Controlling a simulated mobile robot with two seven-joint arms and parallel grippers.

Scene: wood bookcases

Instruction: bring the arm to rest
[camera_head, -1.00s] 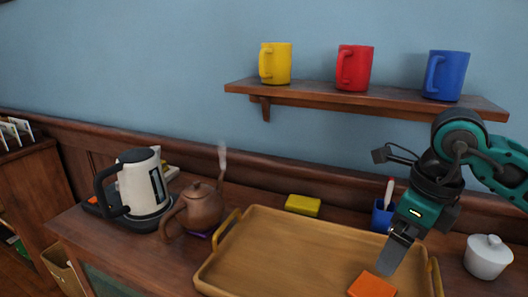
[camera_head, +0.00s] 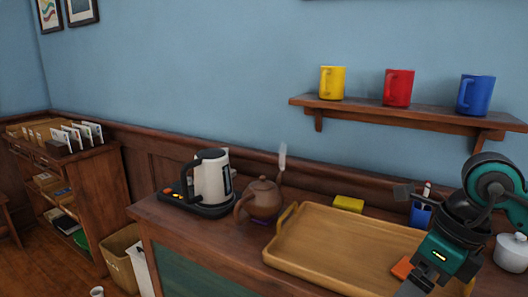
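One arm of mine shows, the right arm, coming in from the right edge in the head view. Its gripper (camera_head: 418,287) points down over the right part of the wooden tray (camera_head: 318,262). The fingertips are at the bottom edge of the picture, so I cannot tell whether they are open or shut. An orange block (camera_head: 402,267) lies in the tray, partly hidden behind the gripper. My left gripper is not in view.
A kettle (camera_head: 211,180) on its base and a brown teapot (camera_head: 262,200) stand left of the tray. A yellow block (camera_head: 348,204), a blue cup (camera_head: 421,214) and a white lidded pot (camera_head: 511,253) are behind and right. Mugs stand on the wall shelf (camera_head: 390,112).

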